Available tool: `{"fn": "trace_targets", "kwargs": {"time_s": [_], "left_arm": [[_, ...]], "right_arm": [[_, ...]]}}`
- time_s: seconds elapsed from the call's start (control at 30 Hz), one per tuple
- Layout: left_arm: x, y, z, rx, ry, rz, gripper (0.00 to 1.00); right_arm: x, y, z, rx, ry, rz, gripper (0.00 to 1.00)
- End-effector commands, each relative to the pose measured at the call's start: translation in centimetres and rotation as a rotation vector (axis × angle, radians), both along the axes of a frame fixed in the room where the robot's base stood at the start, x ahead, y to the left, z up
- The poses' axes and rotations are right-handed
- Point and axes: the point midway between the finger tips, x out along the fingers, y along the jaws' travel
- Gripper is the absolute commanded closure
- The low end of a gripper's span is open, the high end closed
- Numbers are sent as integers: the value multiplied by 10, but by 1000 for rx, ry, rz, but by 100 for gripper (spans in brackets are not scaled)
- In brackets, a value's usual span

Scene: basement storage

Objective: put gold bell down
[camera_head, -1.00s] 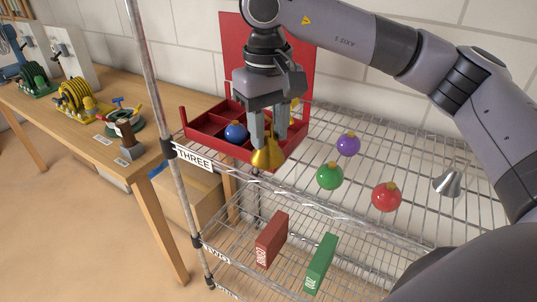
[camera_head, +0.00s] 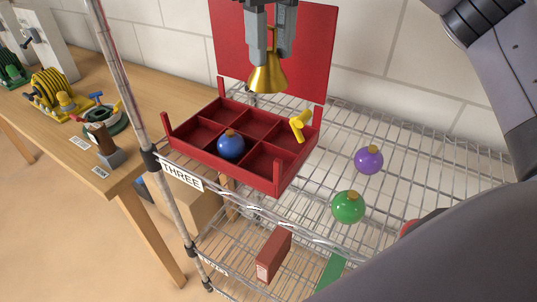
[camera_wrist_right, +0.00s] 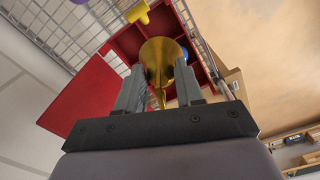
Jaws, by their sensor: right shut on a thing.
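The gold bell (camera_head: 268,76) hangs upright, mouth down, in my right gripper (camera_head: 271,52), above the back of the red divided box (camera_head: 277,182). In the right wrist view the bell (camera_wrist_right: 160,58) is between the two fingers of my right gripper (camera_wrist_right: 160,92), which are shut on it. The red box (camera_wrist_right: 129,45) lies beyond it there. The box holds a blue ball ornament (camera_head: 231,145) in a front compartment and a yellow piece (camera_head: 299,125) at its right side. Other compartments look empty. My left gripper is not in view.
The box stands on the wire shelf labelled THREE (camera_head: 181,174), with a red upright panel (camera_head: 305,50) behind. Purple (camera_head: 369,160) and green (camera_head: 348,207) ornaments sit to its right. A shelf post (camera_head: 120,75) rises at left, beside a wooden table (camera_head: 150,90).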

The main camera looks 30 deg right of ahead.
Motion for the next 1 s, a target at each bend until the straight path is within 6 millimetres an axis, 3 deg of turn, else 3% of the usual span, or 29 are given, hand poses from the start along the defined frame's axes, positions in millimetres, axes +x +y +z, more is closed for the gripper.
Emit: {"fn": "trace_targets", "kwargs": {"time_s": [0.2, 0.5, 1.0], "left_arm": [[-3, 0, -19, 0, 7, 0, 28], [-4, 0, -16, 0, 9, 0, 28], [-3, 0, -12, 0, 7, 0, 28]], "right_arm": [[-1, -1, -56, 0, 6, 0, 75], [-1, -1, -127, -2, 5, -3, 76], [0, -1, -188, 0, 2, -3, 76]]}}
